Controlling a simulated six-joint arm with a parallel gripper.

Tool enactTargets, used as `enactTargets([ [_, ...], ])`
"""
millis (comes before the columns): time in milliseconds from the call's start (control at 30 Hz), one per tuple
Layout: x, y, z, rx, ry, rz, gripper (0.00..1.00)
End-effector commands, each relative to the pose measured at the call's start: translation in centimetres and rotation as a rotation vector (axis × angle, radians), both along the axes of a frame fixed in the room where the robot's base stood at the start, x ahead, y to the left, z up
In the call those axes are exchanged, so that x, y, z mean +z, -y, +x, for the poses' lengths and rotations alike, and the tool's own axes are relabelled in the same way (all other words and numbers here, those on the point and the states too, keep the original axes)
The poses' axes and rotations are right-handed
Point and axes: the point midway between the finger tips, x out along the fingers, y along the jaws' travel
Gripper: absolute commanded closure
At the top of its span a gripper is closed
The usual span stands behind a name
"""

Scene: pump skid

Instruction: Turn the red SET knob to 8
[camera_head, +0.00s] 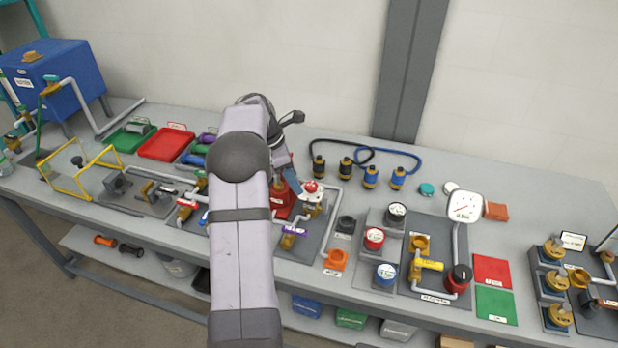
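A red knob (374,236) with a white-marked top sits on a grey panel right of the middle of the bench, between a black knob (396,210) and a blue knob (386,272). Its markings are too small to read. My arm reaches up through the middle of the view. My gripper (285,180) is at the arm's far end, left of the red knob and apart from it, above the area near a red block. The arm partly covers it, and its fingers do not show clearly.
A white gauge (464,207) stands on a pipe right of the knobs. A red-topped valve (311,187) and grey piping stand between my gripper and the knobs. Red (491,270) and green (496,305) pads lie farther right.

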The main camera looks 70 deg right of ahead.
Motion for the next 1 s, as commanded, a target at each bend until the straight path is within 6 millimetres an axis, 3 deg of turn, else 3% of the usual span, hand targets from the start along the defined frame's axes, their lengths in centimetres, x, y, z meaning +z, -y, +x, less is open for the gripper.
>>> enactTargets([
  [200,1.3,2.8,-1.1,0.172,-0.073,0.002,0.52],
  [467,1.2,3.2,-1.4,0.208,-0.089,0.005,0.52],
  [667,0.0,3.6,-1.8,0.205,-0.088,0.006,0.52],
  [1000,-3.9,4.7,-2.9,0.205,-0.087,0.006,0.52],
])
